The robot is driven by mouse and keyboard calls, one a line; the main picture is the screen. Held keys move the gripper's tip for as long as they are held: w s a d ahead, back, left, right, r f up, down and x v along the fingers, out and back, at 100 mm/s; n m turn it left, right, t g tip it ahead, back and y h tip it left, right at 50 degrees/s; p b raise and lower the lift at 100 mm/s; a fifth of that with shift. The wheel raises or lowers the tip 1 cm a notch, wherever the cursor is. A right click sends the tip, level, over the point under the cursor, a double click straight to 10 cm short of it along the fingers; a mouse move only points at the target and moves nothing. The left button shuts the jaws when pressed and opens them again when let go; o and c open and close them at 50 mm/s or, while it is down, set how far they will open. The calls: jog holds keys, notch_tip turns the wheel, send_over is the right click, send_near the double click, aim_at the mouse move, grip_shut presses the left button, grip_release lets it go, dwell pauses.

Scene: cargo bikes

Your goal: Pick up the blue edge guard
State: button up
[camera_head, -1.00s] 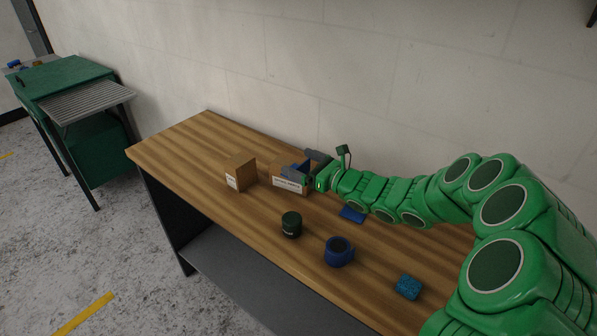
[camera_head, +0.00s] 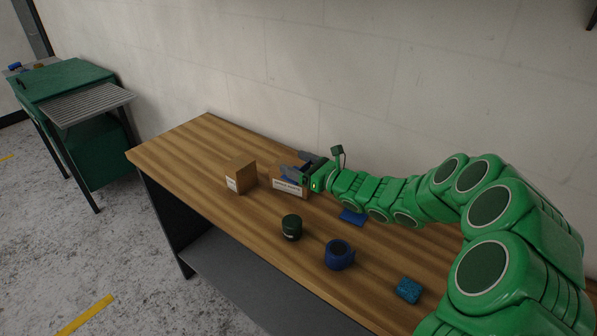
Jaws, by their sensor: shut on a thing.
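My gripper (camera_head: 294,172) is at the open labelled cardboard box (camera_head: 290,188) near the back of the wooden bench. Its dark fingers are over the box's top and shut on a small blue piece (camera_head: 289,166), which looks like the blue edge guard. The fingers and the box hide most of this piece, so its full shape and whether it touches the box cannot be told. My green arm reaches in from the right.
A closed cardboard box (camera_head: 240,177) stands left of the labelled one. A dark green jar (camera_head: 292,227), a blue mug (camera_head: 338,254) and a teal sponge-like block (camera_head: 408,290) stand along the front. A flat blue item (camera_head: 352,217) lies under my arm. The bench's left end is clear.

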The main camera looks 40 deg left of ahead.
jog(key=shift+r, duration=0.55)
notch_tip(320, 180, up, 2)
jog(key=shift+r, duration=0.15)
jog(key=s+d+r, duration=0.9)
jog(key=d+r, duration=0.1)
send_over(296, 167)
jog(key=shift+f, duration=4.9)
jog(key=shift+f, duration=1.7)
